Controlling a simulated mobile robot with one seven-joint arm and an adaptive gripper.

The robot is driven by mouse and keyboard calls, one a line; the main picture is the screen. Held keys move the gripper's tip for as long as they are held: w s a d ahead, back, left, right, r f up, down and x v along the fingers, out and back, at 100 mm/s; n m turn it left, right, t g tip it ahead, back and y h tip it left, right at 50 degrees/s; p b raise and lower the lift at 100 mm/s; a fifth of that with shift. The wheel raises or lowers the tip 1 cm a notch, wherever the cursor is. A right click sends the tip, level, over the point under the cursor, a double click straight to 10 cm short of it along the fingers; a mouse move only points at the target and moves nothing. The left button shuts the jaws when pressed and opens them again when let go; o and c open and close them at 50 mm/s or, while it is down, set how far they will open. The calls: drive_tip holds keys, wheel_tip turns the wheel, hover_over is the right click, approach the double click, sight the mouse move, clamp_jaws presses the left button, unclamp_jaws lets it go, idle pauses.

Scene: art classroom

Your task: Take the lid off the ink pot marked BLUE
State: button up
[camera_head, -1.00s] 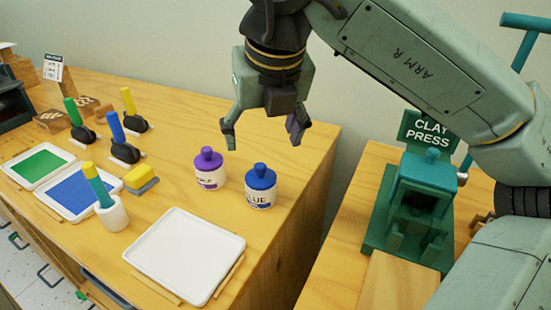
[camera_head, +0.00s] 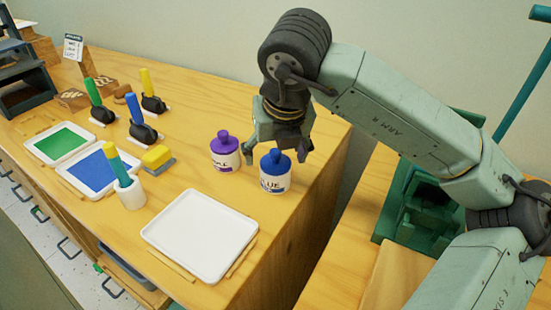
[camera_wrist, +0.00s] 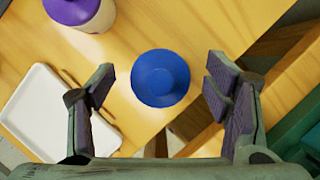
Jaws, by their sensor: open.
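The ink pot marked BLUE (camera_head: 273,183) stands upright on the wooden table, with its blue lid (camera_head: 276,160) on. In the wrist view the blue lid (camera_wrist: 160,77) shows from above, ahead of and between the two fingers. My gripper (camera_head: 276,150) is open, just above and around the lid in the head view. In the wrist view my gripper (camera_wrist: 160,92) has a finger on either side with clear gaps to the lid. I cannot tell the exact height gap. Part of the gripper is hidden behind my wrist.
A purple-lidded pot (camera_head: 224,158) stands close to the left of the blue one. An empty white tray (camera_head: 200,228) lies in front. Stamps, a yellow sponge (camera_head: 158,156), a brush cup (camera_head: 131,194) and ink trays stand left. A green press (camera_head: 425,205) is at the right.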

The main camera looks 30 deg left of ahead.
drive_tip(key=c, duration=0.9)
drive_tip(key=shift+r, duration=0.1)
